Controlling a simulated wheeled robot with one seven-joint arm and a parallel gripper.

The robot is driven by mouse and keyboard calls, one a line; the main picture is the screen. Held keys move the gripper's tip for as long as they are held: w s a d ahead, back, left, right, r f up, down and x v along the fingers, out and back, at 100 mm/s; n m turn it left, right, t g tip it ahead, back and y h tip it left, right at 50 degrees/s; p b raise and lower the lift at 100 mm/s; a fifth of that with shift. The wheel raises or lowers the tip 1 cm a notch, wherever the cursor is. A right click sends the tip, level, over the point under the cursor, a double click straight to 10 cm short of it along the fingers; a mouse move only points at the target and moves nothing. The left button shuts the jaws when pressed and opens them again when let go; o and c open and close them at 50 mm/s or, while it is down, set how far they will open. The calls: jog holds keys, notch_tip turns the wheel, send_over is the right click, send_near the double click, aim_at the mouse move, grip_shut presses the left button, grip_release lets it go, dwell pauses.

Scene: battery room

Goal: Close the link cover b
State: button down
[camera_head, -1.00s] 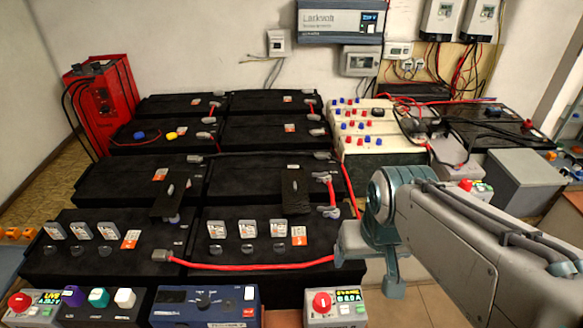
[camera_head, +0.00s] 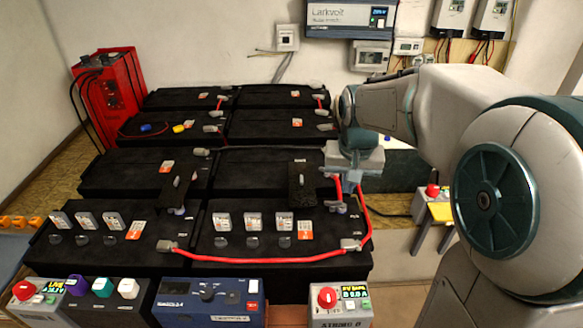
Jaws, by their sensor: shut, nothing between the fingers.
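Two black link covers show as dark flaps on the battery bank: a left one (camera_head: 179,187) and a right one (camera_head: 302,184). No letter is readable on either, so I cannot tell which is b. Both look raised above the battery tops; a small grey part shows at the left one's lower end. My gripper (camera_head: 352,181) points down just right of the right cover, above the red cable ends. It is apart from the cover in the picture, and its fingers are small and partly hidden. It holds nothing that I can see.
A red cable (camera_head: 270,257) runs along the front battery and up at the right. Control boxes, including a blue one (camera_head: 208,300) and a grey one with a red knob (camera_head: 338,302), line the front. A red cabinet (camera_head: 110,90) stands at back left.

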jog(key=w+a+f+h+b, duration=0.15)
jog(key=w+a+f, duration=0.25)
jog(key=w, duration=0.4)
jog(key=w+a+f+h+b, duration=0.15)
jog(key=w+a+f, duration=0.25)
jog(key=w, duration=0.5)
jog(key=w+a+f+t+h, duration=0.1)
jog(key=w+a+f, duration=0.2)
jog(key=a, duration=0.3)
jog(key=w+a+f+t+h, duration=0.2)
jog(key=w+a+f, duration=0.1)
jog(key=a, duration=0.3)
send_near(298, 181)
jog(key=shift+n, duration=0.3)
jog(key=x, duration=0.2)
jog(key=a+x, duration=0.1)
jog(key=x, duration=0.2)
jog(key=shift+w+d+f, duration=0.1)
jog(key=shift+w+f, duration=0.1)
jog(key=shift+w, duration=0.05)
jog(key=shift+d+p, duration=0.3)
jog(key=shift+d, duration=0.4)
